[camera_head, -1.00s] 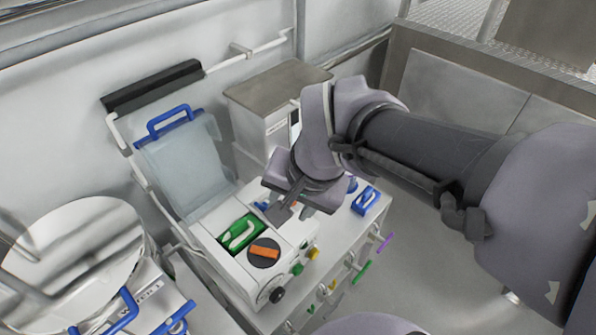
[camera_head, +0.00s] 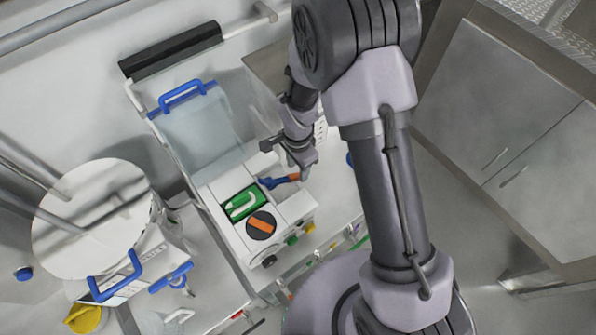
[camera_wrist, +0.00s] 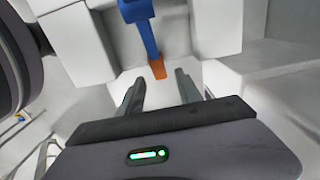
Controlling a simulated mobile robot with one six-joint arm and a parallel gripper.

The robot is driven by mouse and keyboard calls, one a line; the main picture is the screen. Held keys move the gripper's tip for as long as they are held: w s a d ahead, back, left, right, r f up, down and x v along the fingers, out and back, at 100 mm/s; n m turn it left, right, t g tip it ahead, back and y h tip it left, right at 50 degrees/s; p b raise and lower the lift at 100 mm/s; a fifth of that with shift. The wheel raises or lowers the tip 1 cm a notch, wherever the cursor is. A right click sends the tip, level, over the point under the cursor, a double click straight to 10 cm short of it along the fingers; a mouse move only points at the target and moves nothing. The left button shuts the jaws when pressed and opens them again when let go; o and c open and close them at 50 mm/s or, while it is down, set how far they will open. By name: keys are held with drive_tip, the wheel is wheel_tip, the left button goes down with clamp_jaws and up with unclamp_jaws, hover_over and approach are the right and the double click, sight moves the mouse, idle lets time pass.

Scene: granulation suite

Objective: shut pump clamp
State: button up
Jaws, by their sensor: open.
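The pump (camera_head: 232,240) is a white box with a green recess (camera_head: 241,203) holding a pale curved piece and a black dial with an orange bar (camera_head: 261,224). The pump clamp, a blue lever with an orange tip (camera_head: 281,181), sticks out beside the recess. In the wrist view the blue lever (camera_wrist: 147,38) points down, its orange tip (camera_wrist: 157,69) just beyond and between the fingertips. My gripper (camera_head: 287,160) is open at the lever; its two fingers also show in the wrist view (camera_wrist: 160,88). I cannot tell whether it touches the lever.
A clear lid with a blue handle (camera_head: 182,94) stands raised behind the pump. A round white-lidded vessel (camera_head: 92,210) with blue handles stands at left. Coloured knobs (camera_head: 292,239) line the pump's front. A steel cabinet (camera_head: 500,95) stands at right.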

drive_tip(key=shift+f, duration=1.45)
clamp_jaws()
idle(0.3)
